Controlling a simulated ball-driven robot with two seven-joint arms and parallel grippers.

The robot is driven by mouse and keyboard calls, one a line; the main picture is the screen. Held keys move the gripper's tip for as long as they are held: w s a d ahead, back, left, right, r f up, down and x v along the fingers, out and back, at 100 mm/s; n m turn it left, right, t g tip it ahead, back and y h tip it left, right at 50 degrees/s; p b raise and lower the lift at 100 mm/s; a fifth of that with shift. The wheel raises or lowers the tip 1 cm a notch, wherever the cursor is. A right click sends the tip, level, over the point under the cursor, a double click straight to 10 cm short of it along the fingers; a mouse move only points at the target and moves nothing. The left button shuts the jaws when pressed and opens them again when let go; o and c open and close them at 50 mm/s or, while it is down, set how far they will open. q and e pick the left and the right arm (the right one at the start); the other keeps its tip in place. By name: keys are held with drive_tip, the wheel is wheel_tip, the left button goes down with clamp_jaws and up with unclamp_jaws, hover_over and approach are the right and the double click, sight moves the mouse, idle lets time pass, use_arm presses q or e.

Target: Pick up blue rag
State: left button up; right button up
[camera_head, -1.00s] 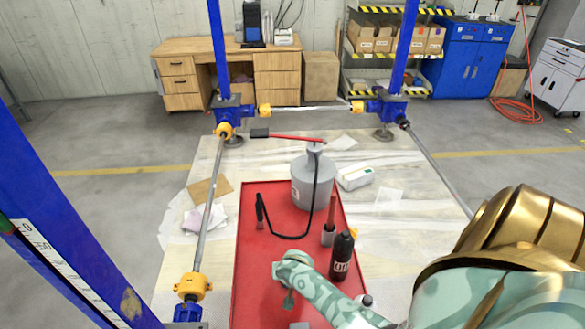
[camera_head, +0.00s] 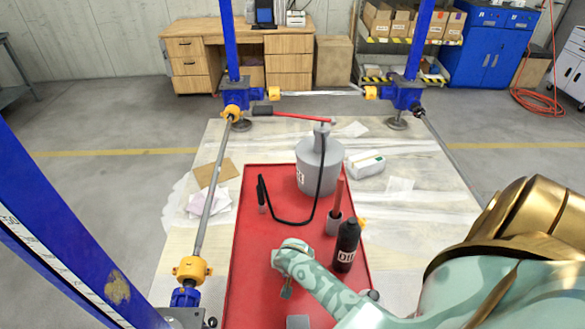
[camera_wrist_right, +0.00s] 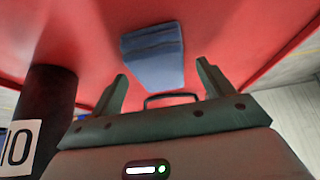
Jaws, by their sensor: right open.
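The blue rag (camera_wrist_right: 153,55) looks like a folded cloth lying on the red surface, in the upper middle of the right wrist view. My right gripper (camera_wrist_right: 160,88) is open and empty, its two fingers pointing towards the rag, which lies beyond the fingertips and apart from them. In the head view my right gripper (camera_head: 287,291) is small and mostly hidden under my arm, over the red tray top (camera_head: 250,235). I cannot make out the rag for certain in the head view. My left gripper is not in view.
A black bottle (camera_head: 347,245) stands close to my right arm and shows in the right wrist view (camera_wrist_right: 45,110). A grey can (camera_head: 312,172) with a black hose and a cup (camera_head: 334,222) with a red handle stand farther back. A small grey block (camera_head: 298,321) is at the bottom edge.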

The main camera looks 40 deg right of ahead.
drive_tip(key=shift+f, duration=0.2)
idle(0.3)
drive_tip(key=c, duration=1.1)
drive_tip(key=shift+o, duration=0.2)
drive_tip(key=shift+r, duration=0.1)
drive_tip(key=shift+r, duration=0.15)
wheel_tip(320, 180, up, 4)
drive_tip(key=p, duration=0.4)
drive_tip(key=shift+f, duration=0.2)
drive_tip(key=s+r+p, duration=0.9)
drive_tip(key=s+p, duration=0.5)
drive_tip(key=p, duration=0.2)
drive_tip(key=shift+a+r, duration=0.2)
drive_tip(key=shift+a, duration=0.2)
